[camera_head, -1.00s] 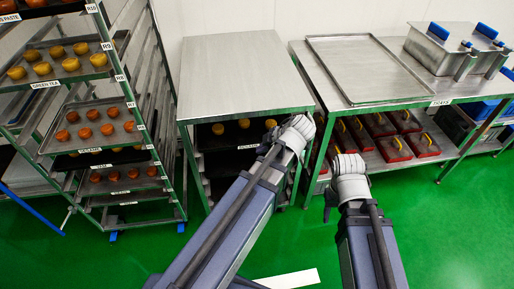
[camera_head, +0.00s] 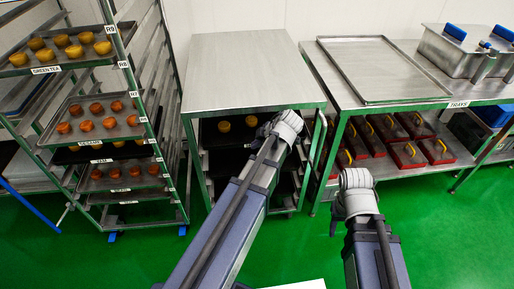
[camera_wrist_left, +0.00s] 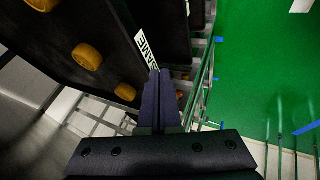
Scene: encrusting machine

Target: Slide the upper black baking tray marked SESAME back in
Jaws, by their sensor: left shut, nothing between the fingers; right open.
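The upper black baking tray (camera_head: 237,131) sits in the frame under the steel table, with yellow buns on it. In the left wrist view the tray (camera_wrist_left: 108,28) is close by, with a white label (camera_wrist_left: 146,47) ending in "SAME" on its front edge. My left gripper (camera_wrist_left: 162,76) is shut and empty, its fingertips close to the label edge; I cannot tell whether they touch. In the head view my left gripper (camera_head: 288,124) covers the tray's right part and the label. My right gripper (camera_head: 334,224) is open, over the green floor, away from the tray.
A bun rack (camera_head: 155,130) stands at the left. The steel table (camera_head: 250,70) tops the tray frame. A second table (camera_head: 400,92) at the right carries an empty tray (camera_head: 382,68), with red boxes (camera_head: 405,155) below. Green floor is free in front.

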